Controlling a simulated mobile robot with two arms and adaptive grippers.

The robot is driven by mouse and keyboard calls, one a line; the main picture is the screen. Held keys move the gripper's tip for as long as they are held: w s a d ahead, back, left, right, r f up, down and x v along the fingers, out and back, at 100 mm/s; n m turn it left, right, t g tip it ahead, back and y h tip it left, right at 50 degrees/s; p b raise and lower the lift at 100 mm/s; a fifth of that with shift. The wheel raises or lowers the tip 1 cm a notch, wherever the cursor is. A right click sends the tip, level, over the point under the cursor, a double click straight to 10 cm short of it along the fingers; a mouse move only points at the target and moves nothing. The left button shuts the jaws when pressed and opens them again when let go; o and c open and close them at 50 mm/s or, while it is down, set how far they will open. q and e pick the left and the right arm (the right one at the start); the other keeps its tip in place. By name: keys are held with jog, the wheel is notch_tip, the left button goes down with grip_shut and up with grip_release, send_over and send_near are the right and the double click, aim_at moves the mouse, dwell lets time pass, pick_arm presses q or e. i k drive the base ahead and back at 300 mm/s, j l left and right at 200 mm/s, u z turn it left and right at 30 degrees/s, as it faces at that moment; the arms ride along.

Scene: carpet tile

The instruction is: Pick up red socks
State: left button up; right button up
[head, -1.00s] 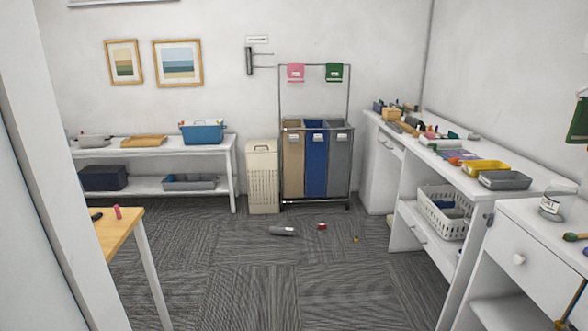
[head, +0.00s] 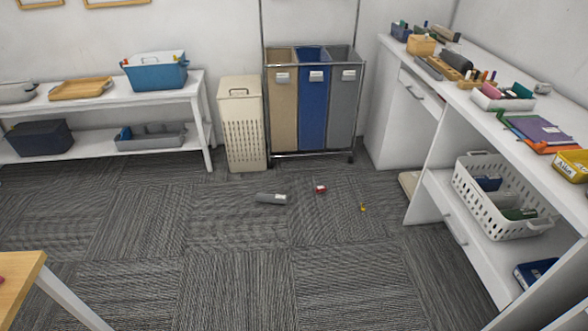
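A small red item (head: 320,188) with a pale patch lies on the carpet, in front of the laundry sorter; it may be the red socks, but it is too small to tell. A grey rolled item (head: 271,198) with a light end lies to its left. A tiny yellow item (head: 363,207) lies to its right. Neither of my grippers shows in the head view.
The three-bag sorter (head: 311,104) and a cream hamper (head: 242,125) stand behind the floor items. A white bench (head: 385,105) with a white basket (head: 500,197) on its lower shelf lines the right. A wooden table corner (head: 18,285) is at lower left. The carpet (head: 235,245) between is clear.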

aim_at(320, 189)
jog(key=i+j+z, duration=0.15)
jog(key=i, duration=0.3)
jog(key=i+z, duration=0.15)
jog(key=i, duration=0.7)
